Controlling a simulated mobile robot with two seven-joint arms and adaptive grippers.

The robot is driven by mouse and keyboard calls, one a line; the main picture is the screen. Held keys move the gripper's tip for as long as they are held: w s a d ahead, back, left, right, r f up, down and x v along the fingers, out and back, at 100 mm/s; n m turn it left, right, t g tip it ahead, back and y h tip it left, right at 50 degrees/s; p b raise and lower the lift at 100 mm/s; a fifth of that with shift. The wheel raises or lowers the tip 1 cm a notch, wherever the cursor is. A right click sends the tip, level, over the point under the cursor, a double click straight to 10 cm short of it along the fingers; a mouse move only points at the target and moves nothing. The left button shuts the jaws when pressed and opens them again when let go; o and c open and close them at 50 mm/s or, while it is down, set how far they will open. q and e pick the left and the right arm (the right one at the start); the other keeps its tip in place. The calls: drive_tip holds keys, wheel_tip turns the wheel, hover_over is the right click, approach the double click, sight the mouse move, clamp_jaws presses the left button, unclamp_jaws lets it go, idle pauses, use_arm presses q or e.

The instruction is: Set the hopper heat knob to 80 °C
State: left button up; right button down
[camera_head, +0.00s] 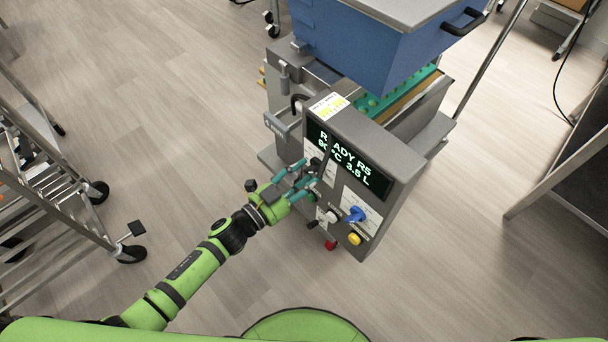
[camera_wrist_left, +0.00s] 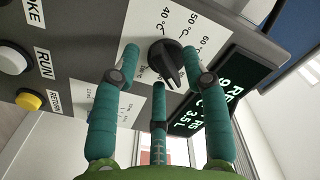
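The hopper heat knob (camera_wrist_left: 168,62) is a black dial with a ridge on a white scale plate in the left wrist view. Marks of 40 °C, 50 °C and part of a 60 show around it. I cannot tell which mark it points at. My left gripper (camera_head: 311,173) is at the panel front, and its teal fingers (camera_wrist_left: 160,65) stand apart on either side of the knob. I cannot tell whether they touch it. The display (camera_head: 347,160) shows READY R5, 3.5 L and a temperature that looks like 90 °C, partly covered by a finger. My right gripper is not in view.
Below the display are a blue handle (camera_head: 355,214), a yellow button (camera_head: 354,239) and a red knob (camera_head: 330,245). A blue hopper (camera_head: 375,45) sits above the machine. A metal rack cart (camera_head: 50,190) stands at left. Open floor lies between.

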use_arm(q)
drive_tip(key=v, duration=1.2)
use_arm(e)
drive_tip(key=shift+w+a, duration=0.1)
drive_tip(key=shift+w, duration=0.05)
use_arm(q)
drive_tip(key=s+a+f+n+g+y+p, duration=0.1)
drive_tip(key=s+a+f+n+y+p, duration=0.1)
drive_tip(key=a+f+n+y, duration=0.5)
drive_tip(key=s+a+f+n+g+y+p, duration=0.1)
drive_tip(key=s+a+f+n+y+p, duration=0.2)
drive_tip(key=f, duration=0.9)
drive_tip(key=s+f+n+g+y+p, duration=0.1)
drive_tip(key=s+f+g, duration=0.2)
drive_tip(key=s, duration=0.5)
drive_tip(key=s+a+f+n+g+y+p, duration=0.1)
drive_tip(key=s+f+n+g, duration=0.1)
drive_tip(key=s+f, duration=0.3)
drive_tip(key=s+a+f+n+g+p, duration=0.1)
drive_tip(key=s+f+g, duration=0.3)
drive_tip(key=s, duration=0.9)
drive_tip(key=shift+s+n+g+y, duration=0.25)
drive_tip(key=shift+n+g+y, duration=0.05)
drive_tip(key=shift+g+y, duration=0.1)
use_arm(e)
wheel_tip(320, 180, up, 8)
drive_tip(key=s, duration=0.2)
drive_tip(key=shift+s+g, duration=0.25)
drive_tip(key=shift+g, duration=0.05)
